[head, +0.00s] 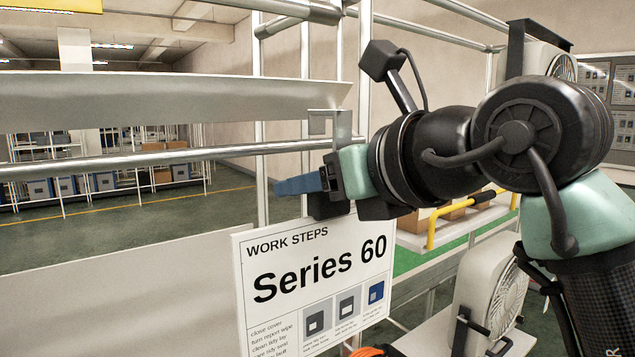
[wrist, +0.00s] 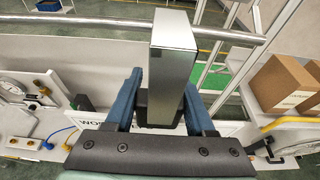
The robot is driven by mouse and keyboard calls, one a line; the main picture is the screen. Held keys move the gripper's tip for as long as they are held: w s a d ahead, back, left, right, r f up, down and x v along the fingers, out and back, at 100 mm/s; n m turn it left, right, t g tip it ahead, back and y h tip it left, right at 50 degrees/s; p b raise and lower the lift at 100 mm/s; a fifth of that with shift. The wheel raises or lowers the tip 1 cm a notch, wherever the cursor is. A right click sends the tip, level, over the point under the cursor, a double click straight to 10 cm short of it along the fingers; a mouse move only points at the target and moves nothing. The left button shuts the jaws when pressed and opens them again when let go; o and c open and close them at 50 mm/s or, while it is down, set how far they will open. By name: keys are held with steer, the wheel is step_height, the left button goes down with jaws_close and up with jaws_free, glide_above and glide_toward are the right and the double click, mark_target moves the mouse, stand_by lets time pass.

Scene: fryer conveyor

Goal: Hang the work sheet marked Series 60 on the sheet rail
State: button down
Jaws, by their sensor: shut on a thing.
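The white work sheet (head: 318,275) reads "WORK STEPS" and "Series 60" in the head view. It hangs upright below my gripper (head: 312,185), facing the camera. A grey metal hook (head: 342,126) rises from its black top block (head: 328,206). The sheet rail (head: 150,157) is a horizontal metal tube level with the hook's lower part. It also crosses behind the hook in the wrist view (wrist: 100,20). Whether hook and rail touch I cannot tell.
A pale panel (head: 170,98) runs above the rail, and upright frame posts (head: 304,80) stand close by. A white fan unit (head: 490,290) is at lower right. Cardboard boxes (wrist: 285,83) and a yellow handle bar (head: 460,220) lie to the right.

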steer(key=w+a+p, duration=0.2)
steer(key=w+a, duration=0.4)
steer(key=w, duration=0.2)
steer(key=shift+p, duration=0.4)
stand_by(1.4)
steer(key=shift+d+f+b, duration=0.1)
steer(key=shift+f+b, duration=1.4)
steer(key=shift+f, duration=0.05)
stand_by(0.6)
steer(key=shift+c, duration=0.8)
jaws_free()
